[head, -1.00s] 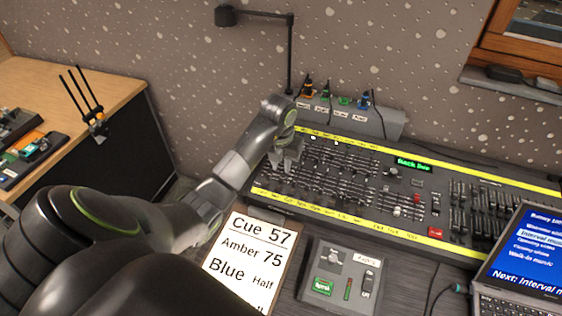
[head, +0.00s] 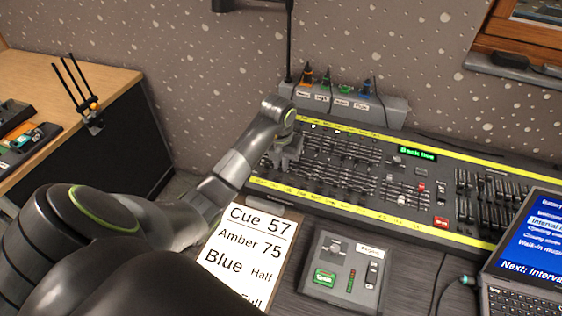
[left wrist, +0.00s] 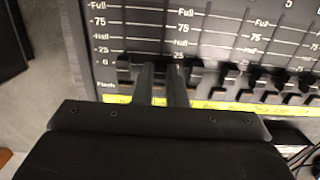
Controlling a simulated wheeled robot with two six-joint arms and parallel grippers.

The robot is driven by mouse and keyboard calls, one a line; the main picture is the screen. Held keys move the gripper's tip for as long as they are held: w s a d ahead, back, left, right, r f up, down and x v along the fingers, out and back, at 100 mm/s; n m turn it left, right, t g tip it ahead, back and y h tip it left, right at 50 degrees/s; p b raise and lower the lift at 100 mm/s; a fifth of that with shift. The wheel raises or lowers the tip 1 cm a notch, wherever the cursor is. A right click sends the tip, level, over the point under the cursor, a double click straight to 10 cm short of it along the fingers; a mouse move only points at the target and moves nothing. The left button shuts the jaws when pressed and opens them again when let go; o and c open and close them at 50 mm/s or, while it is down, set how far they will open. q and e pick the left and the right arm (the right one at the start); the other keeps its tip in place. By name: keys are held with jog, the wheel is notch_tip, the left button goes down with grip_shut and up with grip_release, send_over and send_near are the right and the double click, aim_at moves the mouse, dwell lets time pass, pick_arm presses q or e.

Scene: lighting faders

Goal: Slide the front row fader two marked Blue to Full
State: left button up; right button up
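The lighting console (head: 440,165) has rows of black faders between yellow label strips. My left gripper (head: 285,162) is over the near left end of its front rows. In the left wrist view, the two fingers (left wrist: 161,80) point at the bottom of the fader scales, close together with a narrow gap. They are among black fader knobs (left wrist: 196,74) near the 0 marks, and whether a knob sits between them is hard to tell. The scales (left wrist: 185,28) read Full, 75, Half, 25. The Blue label cannot be read. My right gripper is not in view.
A cue sheet (head: 245,250) on a clipboard lies in front of the console, reading Cue 57, Amber 75, Blue Half. A grey box (head: 343,270) with switches and a laptop (head: 530,245) stand to its right. A socket strip (head: 385,108) with plugs stands behind.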

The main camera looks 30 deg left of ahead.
pick_arm(q)
jog(key=shift+w, duration=0.1)
jog(key=shift+w+a+r+b, duration=0.1)
jog(key=shift+w+a+b, duration=0.15)
jog(key=shift+w+b, duration=0.55)
jog(key=shift+w+a+r+b, duration=0.1)
jog(key=shift+w+a+b, duration=0.1)
jog(key=shift+w+b, duration=0.6)
jog(key=shift+w+a+b, duration=0.25)
jog(key=shift+w+b, duration=0.15)
jog(key=shift+w, duration=0.8)
jog(key=o, duration=0.4)
jog(key=shift+o, duration=0.2)
jog(key=shift+r, duration=0.15)
jog(key=shift+r+p, duration=1.05)
jog(key=shift+r, duration=0.1)
